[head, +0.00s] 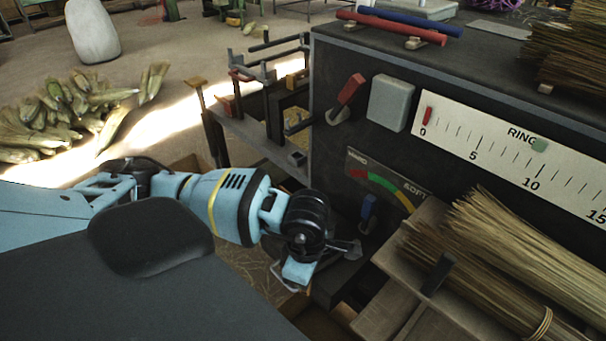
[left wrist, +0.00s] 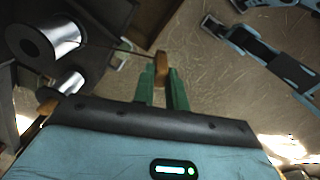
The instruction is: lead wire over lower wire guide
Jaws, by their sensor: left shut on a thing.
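My left gripper (left wrist: 161,82) shows green fingers in the left wrist view, shut on a small brown wooden-looking piece (left wrist: 161,66). A thin dark wire (left wrist: 125,51) runs from this piece to the left, towards a silver roller or spool with a black end (left wrist: 48,40). A second silver cylinder (left wrist: 70,83) lies below it. I cannot tell for sure which part is the lower wire guide. In the head view my left gripper (head: 298,272) is low beside the front of the dark machine (head: 330,215); its fingertips and the wire are not clear there. My right gripper is not in view.
The machine's panel has a red lever (head: 350,90), a blue lever (head: 368,212) and a ring scale (head: 520,150). Straw bundles (head: 500,260) lie on a wooden tray at the right. A metal fixture (head: 270,85) stands behind. Corn husks (head: 75,105) lie on the floor.

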